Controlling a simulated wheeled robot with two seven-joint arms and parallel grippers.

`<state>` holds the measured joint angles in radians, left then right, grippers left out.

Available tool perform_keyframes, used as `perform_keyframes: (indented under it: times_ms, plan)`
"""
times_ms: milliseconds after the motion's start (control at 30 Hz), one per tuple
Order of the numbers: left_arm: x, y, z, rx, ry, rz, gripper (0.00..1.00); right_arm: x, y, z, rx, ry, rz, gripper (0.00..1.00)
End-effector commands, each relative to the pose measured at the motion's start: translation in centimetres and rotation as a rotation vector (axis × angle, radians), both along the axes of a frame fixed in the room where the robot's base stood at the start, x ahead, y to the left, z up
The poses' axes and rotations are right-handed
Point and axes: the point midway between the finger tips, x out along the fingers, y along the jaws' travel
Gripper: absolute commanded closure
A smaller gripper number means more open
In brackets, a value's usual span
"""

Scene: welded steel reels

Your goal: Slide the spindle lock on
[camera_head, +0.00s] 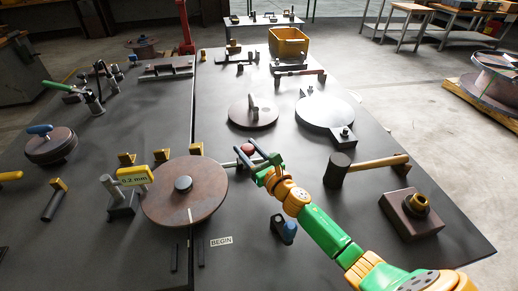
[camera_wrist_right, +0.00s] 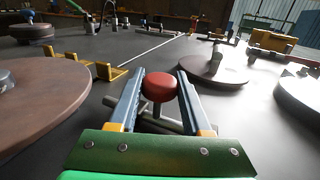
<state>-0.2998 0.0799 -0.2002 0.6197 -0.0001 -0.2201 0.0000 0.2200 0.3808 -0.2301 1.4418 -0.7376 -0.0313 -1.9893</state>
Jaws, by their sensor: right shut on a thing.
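A brown steel reel disc (camera_head: 160,205) lies at the centre left with a dark spindle hub (camera_head: 183,184) in its middle and a pale mark near its front edge. A red knob (camera_head: 247,148) on a grey metal stem, seemingly the spindle lock, stands just right of the disc. In the right wrist view the red knob (camera_wrist_right: 159,86) sits between the two fingers, with a grey bar below it. My right gripper (camera_head: 262,162) is shut on the red knob; its fingers partly hide the stem and bar. The bar's far end is not clear. My left gripper is not in view.
A mallet (camera_head: 366,167) and a block with a brass nut (camera_head: 410,215) lie to the right.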

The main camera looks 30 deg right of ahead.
Motion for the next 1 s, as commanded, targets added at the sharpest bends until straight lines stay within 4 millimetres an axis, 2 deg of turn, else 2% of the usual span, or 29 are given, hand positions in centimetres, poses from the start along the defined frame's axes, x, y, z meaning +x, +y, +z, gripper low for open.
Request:
perform_keyframes:
  times_ms: [267, 300, 367, 400, 733, 1000]
  plan:
    - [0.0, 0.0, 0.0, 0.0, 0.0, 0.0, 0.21, 0.0, 0.4, 0.0, 0.001, -0.001, 0.007, 1.0]
    - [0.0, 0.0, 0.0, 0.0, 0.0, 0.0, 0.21, 0.0, 0.4, 0.0, 0.001, -0.001, 0.007, 0.41]
    - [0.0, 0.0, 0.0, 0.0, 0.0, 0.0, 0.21, 0.0, 0.4, 0.0, 0.001, -0.001, 0.007, 0.25]
    - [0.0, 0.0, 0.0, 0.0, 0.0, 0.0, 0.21, 0.0, 0.4, 0.0, 0.001, -0.001, 0.007, 0.21]
    - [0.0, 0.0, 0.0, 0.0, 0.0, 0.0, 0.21, -0.4, 0.2, -0.1, 0.0, 0.001, 0.005, 0.21]
    - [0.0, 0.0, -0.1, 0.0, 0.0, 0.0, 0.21, -4.9, -0.2, -0.1, -0.001, 0.001, 0.008, 0.21]
